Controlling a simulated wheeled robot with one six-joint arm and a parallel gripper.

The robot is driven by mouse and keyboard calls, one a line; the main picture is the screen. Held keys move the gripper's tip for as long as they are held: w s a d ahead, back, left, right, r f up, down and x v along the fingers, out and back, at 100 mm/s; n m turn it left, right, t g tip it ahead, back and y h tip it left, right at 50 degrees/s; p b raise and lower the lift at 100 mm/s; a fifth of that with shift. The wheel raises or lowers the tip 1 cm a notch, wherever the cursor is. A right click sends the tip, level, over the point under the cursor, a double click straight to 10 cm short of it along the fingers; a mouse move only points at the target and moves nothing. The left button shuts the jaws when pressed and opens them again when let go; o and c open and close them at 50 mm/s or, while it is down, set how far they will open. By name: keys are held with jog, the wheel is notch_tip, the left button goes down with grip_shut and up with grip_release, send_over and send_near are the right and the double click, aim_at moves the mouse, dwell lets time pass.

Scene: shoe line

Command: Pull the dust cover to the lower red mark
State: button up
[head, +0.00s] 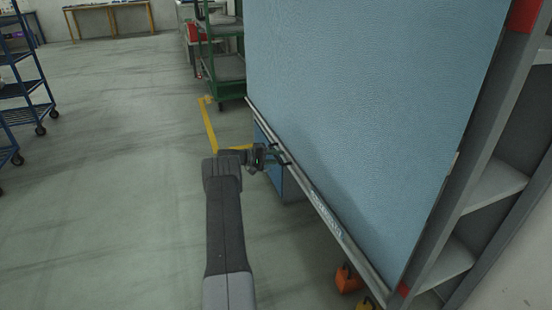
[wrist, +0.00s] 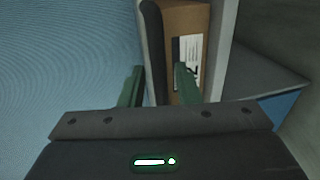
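The dust cover (head: 350,110) is a large blue sheet hanging down the front of a rack. A grey bar (head: 322,203) runs along its lower edge. The lower red mark (head: 403,291) is on the rack post, near the bar's right end and close to its level. My gripper (head: 279,155) is at the bar, left of its middle. In the wrist view, its two green fingers (wrist: 158,87) stand apart with a dark strip between them, and a gap shows beside the right finger. The cover (wrist: 65,50) fills the left there. Contact with the bar is unclear.
A higher red mark (head: 523,14) is on the post. Orange casters (head: 348,279) stand below the rack. A brown box (wrist: 187,45) shows behind the fingers. A green cart (head: 222,65) is behind, and a blue shelf cart (head: 22,90) is at left.

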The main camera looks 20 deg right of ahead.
jog(key=p+v, duration=0.4)
jog(key=v, duration=1)
jog(key=shift+d+f, duration=0.1)
jog(key=shift+d, duration=0.1)
jog(key=b+x, duration=0.4)
jog(key=x, duration=0.9)
jog(key=shift+d, duration=0.25)
jog(key=shift+w+r, duration=0.1)
jog(key=shift+r, duration=0.15)
